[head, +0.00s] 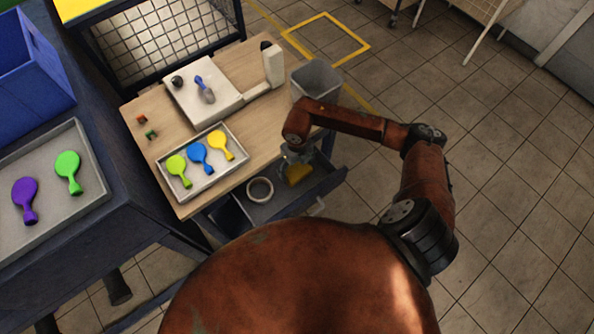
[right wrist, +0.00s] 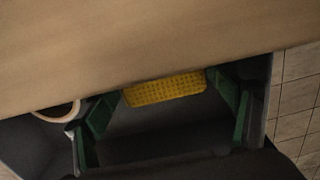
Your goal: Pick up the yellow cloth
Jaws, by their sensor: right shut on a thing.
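The yellow cloth (head: 298,175) is in the open drawer (head: 325,182) under the front of the wooden table, towards the drawer's right part. In the right wrist view the textured yellow cloth (right wrist: 165,90) spans the space between the green finger pads. My right gripper (head: 293,163) reaches down into the drawer and is shut on the cloth. Its fingers (right wrist: 168,112) also show in the right wrist view. The gripper partly hides the cloth in the head view. My left gripper is not in view.
A tape roll (head: 260,190) lies in the drawer, left of the cloth. The tabletop (head: 250,130) overhangs the drawer closely. A tray (head: 233,172) of balloon-shaped paddles, a white device (head: 215,105) and a grey bin (head: 316,78) stand on it. Open floor lies to the right.

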